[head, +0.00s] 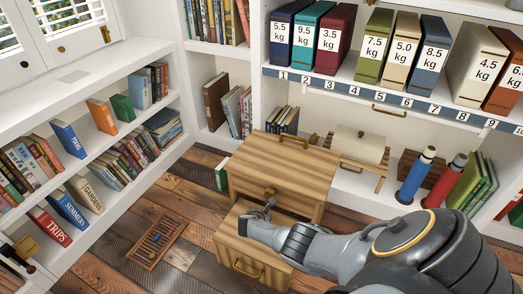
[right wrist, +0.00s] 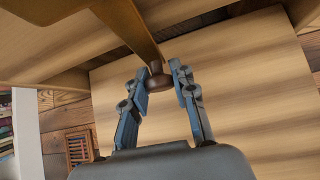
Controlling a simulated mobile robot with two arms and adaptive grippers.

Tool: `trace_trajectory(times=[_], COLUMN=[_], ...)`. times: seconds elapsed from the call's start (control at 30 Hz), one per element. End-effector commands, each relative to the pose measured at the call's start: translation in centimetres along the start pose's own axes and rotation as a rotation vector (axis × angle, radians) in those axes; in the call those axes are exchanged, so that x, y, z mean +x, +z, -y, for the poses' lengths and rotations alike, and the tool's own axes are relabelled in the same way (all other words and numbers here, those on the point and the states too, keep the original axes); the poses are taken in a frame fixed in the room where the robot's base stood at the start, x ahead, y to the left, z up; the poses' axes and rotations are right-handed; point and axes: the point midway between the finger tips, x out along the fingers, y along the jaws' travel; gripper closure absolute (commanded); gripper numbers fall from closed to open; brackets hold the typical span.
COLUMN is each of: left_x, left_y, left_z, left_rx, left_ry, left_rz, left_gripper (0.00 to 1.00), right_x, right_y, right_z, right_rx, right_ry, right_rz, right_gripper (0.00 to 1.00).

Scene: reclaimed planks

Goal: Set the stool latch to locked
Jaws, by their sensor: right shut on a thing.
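The wooden step stool (head: 285,168) stands on the plank floor at the middle, with a lower step (head: 233,235) in front. The brass-coloured latch (head: 270,192) is on the front face of its upper part, partly hidden by my right gripper (head: 264,208). In the right wrist view, a brown latch arm (right wrist: 128,25) ends in a round knob (right wrist: 158,80). My right gripper (right wrist: 161,75) has its two fingers on either side of that knob and is shut on it. Any lock marking is too small or hidden to read. My left gripper does not show.
A shelf with weight-labelled binders (head: 333,43) is behind the stool, and a low bookshelf (head: 110,190) runs along the left. Two bottles (head: 416,176) stand at the right.

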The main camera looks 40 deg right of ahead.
Motion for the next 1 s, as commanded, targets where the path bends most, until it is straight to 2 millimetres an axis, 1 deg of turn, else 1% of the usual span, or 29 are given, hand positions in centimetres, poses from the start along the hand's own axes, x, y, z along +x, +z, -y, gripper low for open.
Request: trace_trajectory(times=[0.33,0.83,0.87,0.9,0.93,0.97,1.0], left_x=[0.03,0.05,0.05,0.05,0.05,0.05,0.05], left_y=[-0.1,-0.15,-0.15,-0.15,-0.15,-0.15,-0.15], left_z=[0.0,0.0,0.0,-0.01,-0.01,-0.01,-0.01], left_rx=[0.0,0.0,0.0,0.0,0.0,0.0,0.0], left_ry=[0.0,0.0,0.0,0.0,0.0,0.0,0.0], left_rz=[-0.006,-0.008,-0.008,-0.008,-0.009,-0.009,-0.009], left_gripper=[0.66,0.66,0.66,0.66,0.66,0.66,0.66], right_x=[-0.11,-0.1,-0.09,-0.09,-0.09,-0.08,-0.08], right_y=[-0.2,-0.18,-0.18,-0.18,-0.16,-0.15,-0.12], right_z=[0.75,0.94,0.94,0.95,0.95,0.95,0.94], right_rx=[-0.082,-0.095,-0.095,-0.095,-0.095,-0.095,-0.094], right_ry=[-0.082,-0.093,-0.093,-0.093,-0.093,-0.093,-0.093], right_rz=[-0.004,-0.003,-0.003,-0.002,-0.002,-0.002,-0.002], right_gripper=[1.0,1.0,0.68,0.6,0.54,0.5,0.5])
